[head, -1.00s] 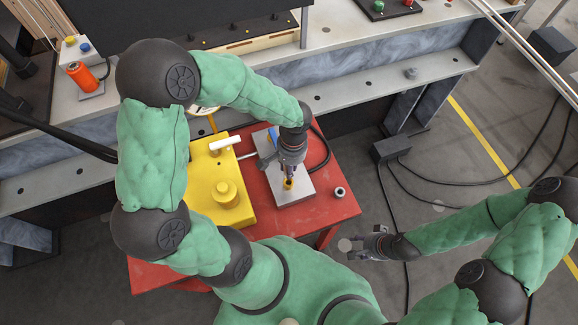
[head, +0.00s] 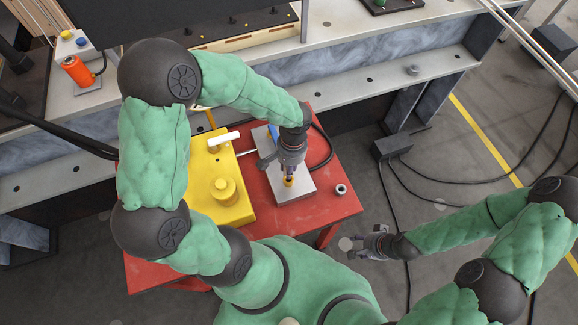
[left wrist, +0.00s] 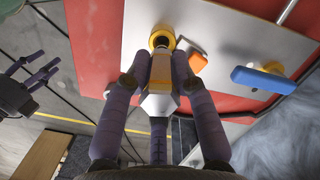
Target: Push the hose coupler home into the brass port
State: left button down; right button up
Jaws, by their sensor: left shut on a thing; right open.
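The hose coupler (left wrist: 160,72), with an orange-yellow body and a silver collar, is held between the purple fingers of my left gripper (left wrist: 158,84). My left gripper also shows in the head view (head: 289,173), over the grey plate. The brass port (left wrist: 162,38) is a round ring on that plate (left wrist: 205,25). The coupler's dark front end meets the ring's opening and looks in line with it; I cannot tell how deep it sits. My right gripper (head: 352,244) is open and empty, off the table's right side.
A blue lever (left wrist: 262,80) and a small orange part (left wrist: 197,62) sit on the plate near the coupler. A yellow block (head: 235,208) stands left of the plate on the red table (head: 325,205). A small metal ring (head: 341,190) lies at right. A black hose (head: 322,148) curves behind.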

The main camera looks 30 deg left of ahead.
pick_arm(q)
jog(key=shift+f+b, duration=1.85)
jog(key=shift+f, duration=0.3)
jog(key=shift+c, duration=1.6)
grip_release()
jog(key=shift+r, duration=0.1)
jog(key=shift+w+d+r+p, duration=0.1)
jog(key=shift+w+r+p, duration=0.1)
jog(key=shift+r+p, duration=1.25)
jog(key=shift+w+a+r+p, duration=0.15)
jog(key=shift+r+p, duration=0.95)
jog(key=shift+r, duration=0.7)
jog(key=shift+w+d+r+p, duration=0.15)
jog(key=shift+w+r+p, duration=0.05)
jog(key=shift+r+p, duration=1.25)
jog(key=shift+r, duration=0.35)
notch_tip(320, 180, up, 10)
jog(key=w+p, duration=0.1)
jog(key=p, duration=0.6)
jog(key=shift+f, duration=0.15)
